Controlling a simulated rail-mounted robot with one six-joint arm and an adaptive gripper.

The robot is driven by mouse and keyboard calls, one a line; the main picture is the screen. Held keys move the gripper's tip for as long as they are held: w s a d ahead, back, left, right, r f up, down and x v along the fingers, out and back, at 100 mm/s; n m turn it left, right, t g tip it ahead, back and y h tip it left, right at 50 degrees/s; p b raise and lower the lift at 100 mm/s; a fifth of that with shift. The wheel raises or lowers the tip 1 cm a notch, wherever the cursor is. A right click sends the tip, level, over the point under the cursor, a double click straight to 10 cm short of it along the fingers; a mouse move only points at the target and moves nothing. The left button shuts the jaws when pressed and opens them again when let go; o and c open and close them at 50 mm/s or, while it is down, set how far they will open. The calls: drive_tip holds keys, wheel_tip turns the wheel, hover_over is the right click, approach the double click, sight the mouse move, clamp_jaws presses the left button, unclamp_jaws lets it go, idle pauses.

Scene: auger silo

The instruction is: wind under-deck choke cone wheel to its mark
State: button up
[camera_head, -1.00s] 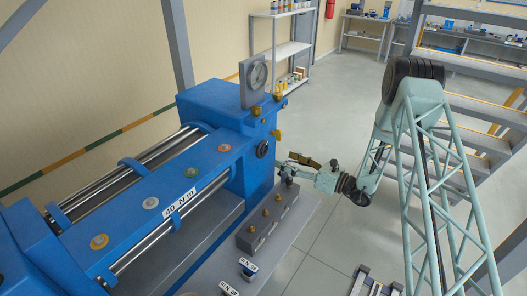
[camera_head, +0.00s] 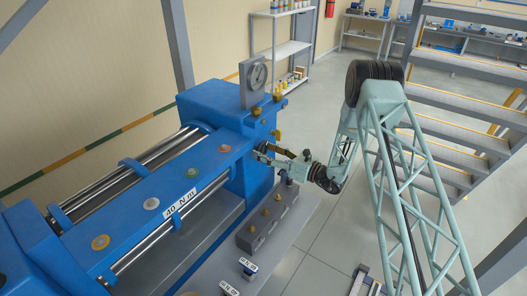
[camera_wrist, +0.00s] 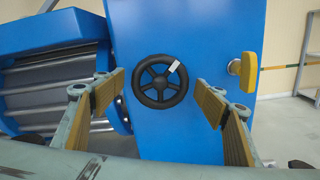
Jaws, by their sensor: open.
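The black spoked handwheel (camera_wrist: 147,95) sits on the blue end face of the machine in the wrist view, with a short white mark on its upper right rim. My gripper (camera_wrist: 161,90) is open, with one tan-padded finger left of the wheel and one right of it. The wheel lies between the fingers in the picture, and I see no contact. In the head view my gripper (camera_head: 268,152) reaches the machine's end face from the right, and its fingers partly cover the wheel there. A separate fixed mark for the wheel cannot be made out.
A yellow knob (camera_wrist: 249,72) sticks out right of the wheel. The blue machine (camera_head: 215,105) carries a dial gauge (camera_head: 257,76) on top. A grey block with brass knobs (camera_head: 265,222) stands below my gripper. Open floor (camera_head: 315,120) lies behind.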

drive_tip(key=shift+w+a, duration=0.2)
drive_tip(key=shift+a, duration=0.15)
drive_tip(key=shift+c, duration=0.3)
drive_tip(key=c, duration=0.8)
